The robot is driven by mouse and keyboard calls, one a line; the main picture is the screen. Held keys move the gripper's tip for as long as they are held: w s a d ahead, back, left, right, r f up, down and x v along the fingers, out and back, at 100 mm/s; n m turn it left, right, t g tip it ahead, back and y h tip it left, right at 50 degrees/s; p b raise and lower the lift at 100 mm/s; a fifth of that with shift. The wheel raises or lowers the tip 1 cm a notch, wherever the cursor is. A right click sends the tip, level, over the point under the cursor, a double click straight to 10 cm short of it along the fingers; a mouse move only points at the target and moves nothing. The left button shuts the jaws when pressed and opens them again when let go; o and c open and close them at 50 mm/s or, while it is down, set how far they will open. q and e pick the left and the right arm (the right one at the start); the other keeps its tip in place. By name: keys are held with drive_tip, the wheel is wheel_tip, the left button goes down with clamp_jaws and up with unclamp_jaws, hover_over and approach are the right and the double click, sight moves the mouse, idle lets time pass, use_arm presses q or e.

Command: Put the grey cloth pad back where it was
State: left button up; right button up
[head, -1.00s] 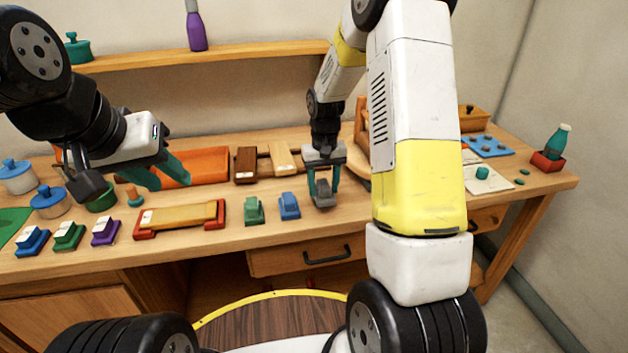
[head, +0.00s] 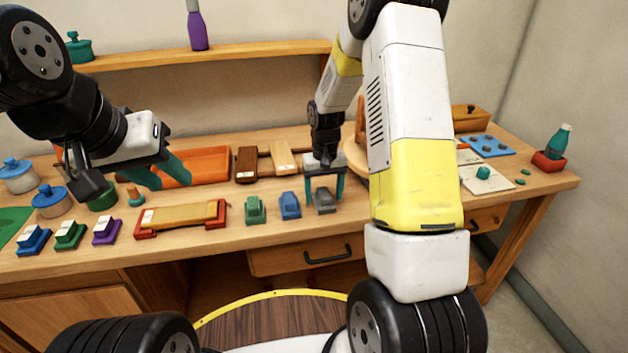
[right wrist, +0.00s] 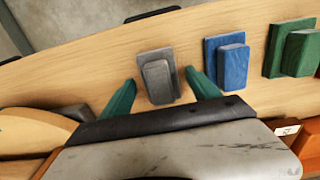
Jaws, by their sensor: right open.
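The grey cloth pad (head: 324,201) lies on the workbench at the right end of a short row, beside a blue pad (head: 289,205). It also shows in the right wrist view (right wrist: 158,77), with a smaller grey block on a flat grey base. My right gripper (head: 325,192) is open above and behind the pad, its teal fingers on either side. In the right wrist view the fingertips (right wrist: 160,80) stand apart from the pad's edges. My left gripper (head: 168,178) hangs over the left part of the bench near the orange tray, its teal fingers apart and empty.
A green pad (head: 255,210) stands left of the blue one. An orange tray (head: 205,163) and wooden blocks (head: 283,158) lie behind. A board with red ends (head: 180,217) lies to the left. Bare bench shows in front of the row.

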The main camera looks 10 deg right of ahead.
sight(324, 192)
wheel_tip(324, 192, up, 12)
drive_tip(key=s+r+t+y, duration=0.1)
drive_tip(key=s+r+t, duration=0.2)
drive_tip(key=s+r, duration=0.7)
drive_tip(key=s+a+r+t, duration=0.1)
drive_tip(key=s+r, duration=0.1)
drive_tip(key=s, duration=0.5)
drive_tip(key=s+a+r+t+y, duration=0.1)
drive_tip(key=s+r+t, duration=0.1)
drive_tip(key=s, duration=0.5)
drive_tip(key=shift+s+r, duration=0.15)
drive_tip(key=shift+r, duration=0.3)
